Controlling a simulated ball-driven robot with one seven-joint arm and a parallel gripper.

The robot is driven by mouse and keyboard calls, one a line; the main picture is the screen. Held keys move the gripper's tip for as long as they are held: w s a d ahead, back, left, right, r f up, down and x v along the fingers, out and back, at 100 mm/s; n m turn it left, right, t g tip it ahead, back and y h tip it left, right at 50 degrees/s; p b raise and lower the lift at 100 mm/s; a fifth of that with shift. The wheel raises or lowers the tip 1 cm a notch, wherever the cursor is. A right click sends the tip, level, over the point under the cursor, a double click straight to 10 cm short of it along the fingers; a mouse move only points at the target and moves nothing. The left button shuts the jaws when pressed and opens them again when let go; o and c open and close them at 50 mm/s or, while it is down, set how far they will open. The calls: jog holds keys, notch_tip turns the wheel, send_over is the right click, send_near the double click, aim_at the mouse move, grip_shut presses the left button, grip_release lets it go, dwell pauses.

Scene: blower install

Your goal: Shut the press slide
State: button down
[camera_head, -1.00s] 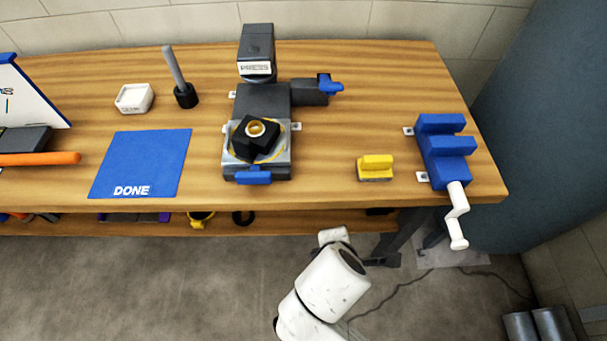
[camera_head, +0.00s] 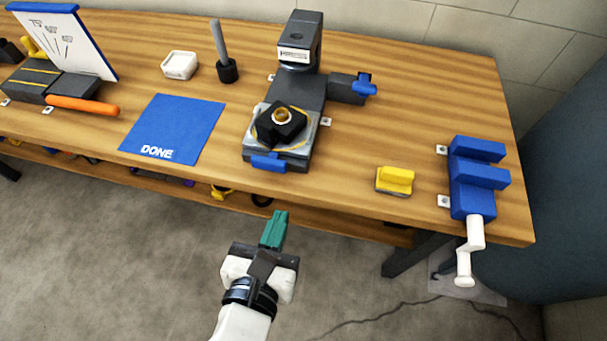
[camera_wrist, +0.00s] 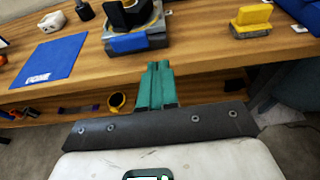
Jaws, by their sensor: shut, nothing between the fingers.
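The press (camera_head: 300,85) stands on the wooden bench, with a dark column, a PRESS label and a side arm with a blue lever (camera_head: 364,85). Its slide (camera_head: 262,145) is a grey plate pulled out toward the front edge, with a blue handle (camera_head: 268,163) on its front. A black block (camera_head: 276,128) with a brass ring (camera_head: 282,115) sits on the slide. My gripper (camera_head: 276,219), with green fingers, is shut and empty, in front of the bench and apart from the handle. In the wrist view the handle (camera_wrist: 127,43) is ahead, above the fingertips (camera_wrist: 158,66).
A blue DONE mat (camera_head: 180,125) lies left of the press, with a white box (camera_head: 180,64) and an upright rod (camera_head: 222,55) behind it. A yellow block (camera_head: 395,180) and a blue vise (camera_head: 474,175) with a white crank stand to the right.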

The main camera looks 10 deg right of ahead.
send_near(304, 149)
jog(key=x, duration=0.3)
jog(key=shift+w+d+f, duration=0.15)
jog(key=shift+w+f, duration=0.05)
jog(key=shift+f, duration=0.3)
jog(key=shift+w+d, duration=0.25)
jog(key=shift+w, duration=0.45)
jog(key=shift+p, duration=0.3)
jog(key=w, duration=0.2)
jog(key=w+d+p, duration=0.1)
jog(key=shift+w+d+r, duration=0.1)
jog(key=shift+w+d, duration=0.05)
jog(key=shift+w, duration=0.25)
jog(key=shift+w+d, duration=0.2)
jog(key=shift+w, duration=0.2)
